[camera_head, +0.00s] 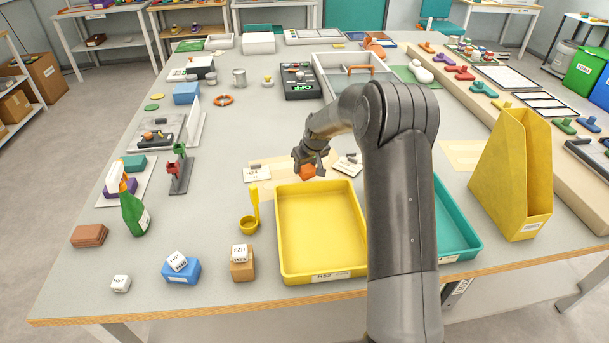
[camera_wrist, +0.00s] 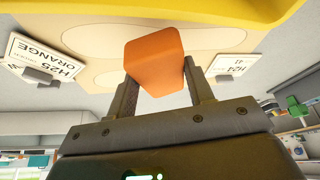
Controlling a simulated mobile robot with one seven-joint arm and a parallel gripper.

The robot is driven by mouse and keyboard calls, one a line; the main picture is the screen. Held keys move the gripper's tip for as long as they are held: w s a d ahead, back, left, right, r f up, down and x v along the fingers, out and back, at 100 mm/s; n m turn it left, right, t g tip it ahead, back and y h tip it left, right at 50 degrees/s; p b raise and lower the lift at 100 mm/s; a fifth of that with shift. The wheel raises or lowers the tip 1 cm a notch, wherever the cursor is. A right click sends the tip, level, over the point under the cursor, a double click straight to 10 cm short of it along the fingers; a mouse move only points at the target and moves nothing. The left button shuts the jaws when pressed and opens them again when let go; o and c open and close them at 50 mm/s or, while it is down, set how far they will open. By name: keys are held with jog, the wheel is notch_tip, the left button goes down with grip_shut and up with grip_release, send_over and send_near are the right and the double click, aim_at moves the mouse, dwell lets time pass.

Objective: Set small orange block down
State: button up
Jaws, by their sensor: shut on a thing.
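A small orange block (camera_head: 307,171) is held in my gripper (camera_head: 308,166), a little beyond the far edge of the yellow tray. In the wrist view the orange block (camera_wrist: 155,60) sits between the two fingers of my gripper (camera_wrist: 160,88). Beneath it in that view is a tan board (camera_wrist: 88,42) with paler insole-shaped marks. A card reading "H25 ORANGE" (camera_wrist: 40,58) stands at one side of the board, and another card (camera_wrist: 238,66) at the other. I cannot tell whether the block touches the board.
The yellow tray (camera_head: 320,275) lies nearest, with a teal tray (camera_head: 461,248) to its right behind my arm. A yellow scoop (camera_head: 250,218) and a tall yellow file holder (camera_head: 512,175) stand nearby. A black device (camera_head: 299,82) lies beyond.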

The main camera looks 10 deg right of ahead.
jog(key=shift+w+a+f, duration=0.15)
jog(key=shift+a+f, duration=0.05)
jog(key=shift+f, duration=1.95)
jog(key=shift+f, duration=0.15)
jog(key=o, duration=0.9)
jog(key=shift+o, duration=0.2)
